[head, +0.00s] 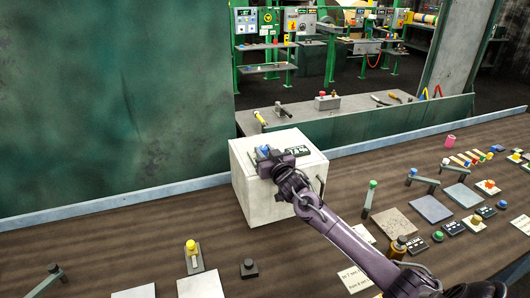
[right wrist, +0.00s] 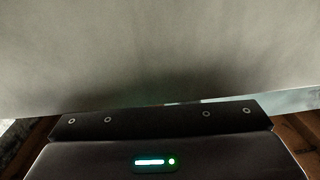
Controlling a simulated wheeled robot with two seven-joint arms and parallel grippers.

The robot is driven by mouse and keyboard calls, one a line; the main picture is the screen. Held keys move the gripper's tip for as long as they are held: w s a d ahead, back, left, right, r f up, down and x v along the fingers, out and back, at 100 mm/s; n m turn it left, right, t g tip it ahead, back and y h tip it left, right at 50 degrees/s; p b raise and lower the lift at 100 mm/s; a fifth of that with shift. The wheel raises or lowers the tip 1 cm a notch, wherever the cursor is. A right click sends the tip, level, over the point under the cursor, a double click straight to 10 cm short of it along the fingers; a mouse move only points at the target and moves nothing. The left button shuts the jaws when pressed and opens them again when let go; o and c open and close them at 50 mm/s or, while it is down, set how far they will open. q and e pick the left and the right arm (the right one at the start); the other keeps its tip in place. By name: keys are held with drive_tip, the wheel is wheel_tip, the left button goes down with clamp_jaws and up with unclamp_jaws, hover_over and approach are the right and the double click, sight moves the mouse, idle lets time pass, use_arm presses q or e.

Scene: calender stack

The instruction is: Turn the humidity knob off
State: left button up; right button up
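A pale box (head: 262,200) stands on the brown table in the head view. A blue knob (head: 264,150) shows on its top, partly hidden by my right gripper. A small dark panel with light markings (head: 298,151) lies on the top beside it. No humidity label is readable. My right gripper (head: 276,161) is over the front part of the box top, close to the blue knob; contact cannot be told. Its fingers are hidden. The right wrist view shows only the gripper's dark housing (right wrist: 160,122) against a blurred pale surface (right wrist: 160,50). My left gripper is not in view.
Several knobs, levers and flat plates (head: 433,209) lie on the table (head: 120,228) at the right. A yellow-topped button (head: 192,248) and a dark block (head: 249,268) stand in front. A green wall (head: 110,100) rises behind the left side.

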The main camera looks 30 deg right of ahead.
drive_tip(key=c, duration=0.3)
drive_tip(key=n+y, duration=0.1)
drive_tip(key=y, duration=0.1)
drive_tip(key=n+y+b, duration=0.1)
drive_tip(key=shift+d+f+y+b, duration=0.1)
drive_tip(key=shift+d+y+b, duration=0.2)
drive_tip(key=shift+y, duration=0.1)
drive_tip(key=shift+n+y+b, duration=0.7)
drive_tip(key=shift+n+y, duration=0.3)
drive_tip(key=shift+y, duration=0.1)
drive_tip(key=shift+n+y, duration=0.4)
drive_tip(key=shift+y, duration=0.4)
drive_tip(key=o, duration=1)
drive_tip(key=shift+c, duration=0.2)
